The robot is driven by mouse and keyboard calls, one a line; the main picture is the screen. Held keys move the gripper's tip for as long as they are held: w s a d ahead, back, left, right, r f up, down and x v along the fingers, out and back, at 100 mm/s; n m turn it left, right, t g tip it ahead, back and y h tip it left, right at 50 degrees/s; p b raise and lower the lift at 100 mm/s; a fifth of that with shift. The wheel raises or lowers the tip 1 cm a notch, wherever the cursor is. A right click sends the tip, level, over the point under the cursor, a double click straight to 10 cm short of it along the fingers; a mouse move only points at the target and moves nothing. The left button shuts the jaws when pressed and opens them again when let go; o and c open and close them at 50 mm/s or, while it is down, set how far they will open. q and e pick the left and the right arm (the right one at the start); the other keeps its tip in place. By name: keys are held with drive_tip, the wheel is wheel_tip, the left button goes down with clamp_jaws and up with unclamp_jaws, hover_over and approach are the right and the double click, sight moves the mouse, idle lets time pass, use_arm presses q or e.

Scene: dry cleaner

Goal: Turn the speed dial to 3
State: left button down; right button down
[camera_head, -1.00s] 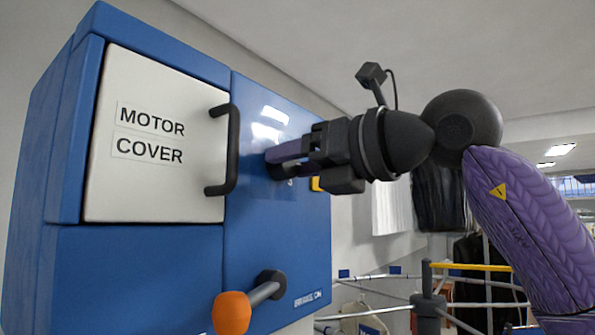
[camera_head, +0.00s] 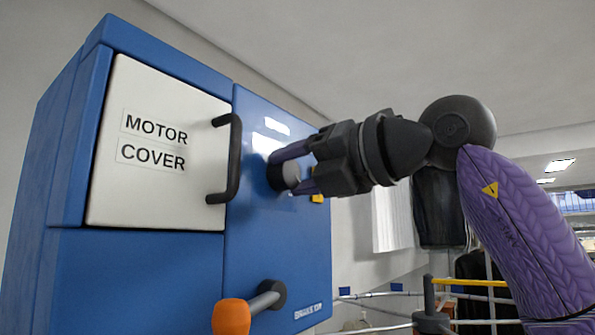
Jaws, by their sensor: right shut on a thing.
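The speed dial (camera_head: 290,175) is a round knob with a dark rim and a grey face on the blue front panel (camera_head: 275,235) of the machine. My right gripper (camera_head: 284,172) comes in from the right and is shut on the dial, with one purple finger above it and one below. The fingers and gripper body hide part of the dial and the panel around it. I cannot read any numbers or a pointer on the dial. My left gripper is not in view.
A white motor cover (camera_head: 155,190) with a black handle (camera_head: 228,160) is left of the dial. An orange-knobbed brake lever (camera_head: 231,317) sticks out below. A yellow part (camera_head: 318,190) shows behind the gripper. Rails (camera_head: 390,294) and hanging clothes (camera_head: 440,207) are at the right.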

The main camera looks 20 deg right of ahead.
drive_tip(key=shift+r, duration=0.15)
drive_tip(key=shift+c, duration=0.6)
unclamp_jaws()
drive_tip(key=b+v, duration=0.3)
drive_tip(key=v, duration=0.7)
